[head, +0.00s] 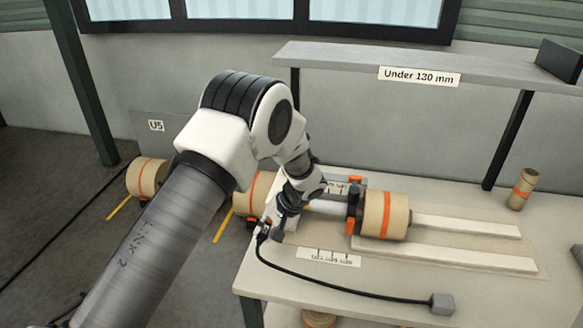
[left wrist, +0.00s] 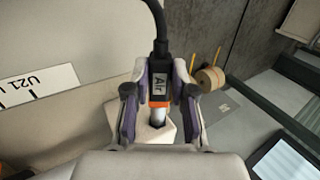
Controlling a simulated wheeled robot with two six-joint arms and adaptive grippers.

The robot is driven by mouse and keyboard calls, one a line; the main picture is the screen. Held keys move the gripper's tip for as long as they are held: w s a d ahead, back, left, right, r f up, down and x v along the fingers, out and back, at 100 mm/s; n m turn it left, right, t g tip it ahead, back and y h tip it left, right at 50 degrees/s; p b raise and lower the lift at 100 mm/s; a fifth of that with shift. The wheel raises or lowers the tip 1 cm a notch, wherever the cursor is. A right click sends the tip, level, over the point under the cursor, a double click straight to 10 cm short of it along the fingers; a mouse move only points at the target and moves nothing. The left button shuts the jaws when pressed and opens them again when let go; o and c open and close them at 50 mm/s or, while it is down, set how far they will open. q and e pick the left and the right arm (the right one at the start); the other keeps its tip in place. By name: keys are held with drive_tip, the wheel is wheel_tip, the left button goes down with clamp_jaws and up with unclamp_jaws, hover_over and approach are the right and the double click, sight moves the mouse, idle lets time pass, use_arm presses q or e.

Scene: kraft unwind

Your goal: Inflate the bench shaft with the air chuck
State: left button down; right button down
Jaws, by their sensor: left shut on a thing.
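The air chuck (left wrist: 159,78) is a dark tool with an "Air" label, an orange band and a pale metallic tip. My left gripper (left wrist: 160,98) is shut on it, with one finger on each side. The chuck's tip points toward a pale block (left wrist: 147,131) in the wrist view. I cannot tell whether the tip touches the shaft; my arm hides part of that end. My right gripper is not in view.
A black hose (head: 330,286) runs across the bench (head: 400,277) to a grey box (head: 442,304). Two pale rails (head: 468,227) lie right of the roll.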

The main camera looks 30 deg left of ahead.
use_arm(q)
drive_tip(key=shift+s+d+b, duration=0.15)
drive_tip(key=shift+s+d, duration=0.1)
drive_tip(key=shift+s, duration=0.7)
drive_tip(key=shift+s+d+b, duration=0.15)
drive_tip(key=shift+s+d, duration=0.05)
drive_tip(key=shift+s, duration=0.8)
drive_tip(key=shift+s+d+b, duration=0.15)
drive_tip(key=shift+s+d, duration=0.1)
drive_tip(key=shift+s, duration=0.7)
drive_tip(key=shift+m+t, duration=0.4)
drive_tip(key=shift+m, duration=0.4)
drive_tip(key=w+d, duration=0.1)
drive_tip(key=d, duration=0.1)
drive_tip(key=w+d, duration=0.2)
drive_tip(key=d, duration=0.1)
drive_tip(key=w+d, duration=0.2)
drive_tip(key=shift+w+d+f, duration=0.25)
drive_tip(key=shift+m+t, duration=0.3)
drive_tip(key=shift+m, duration=0.3)
drive_tip(key=d, duration=0.1)
drive_tip(key=w+d+r, duration=0.1)
drive_tip(key=d, duration=0.1)
drive_tip(key=w+d, duration=0.1)
drive_tip(key=shift+w+d+r, duration=0.25)
drive_tip(key=shift+a, duration=0.1)
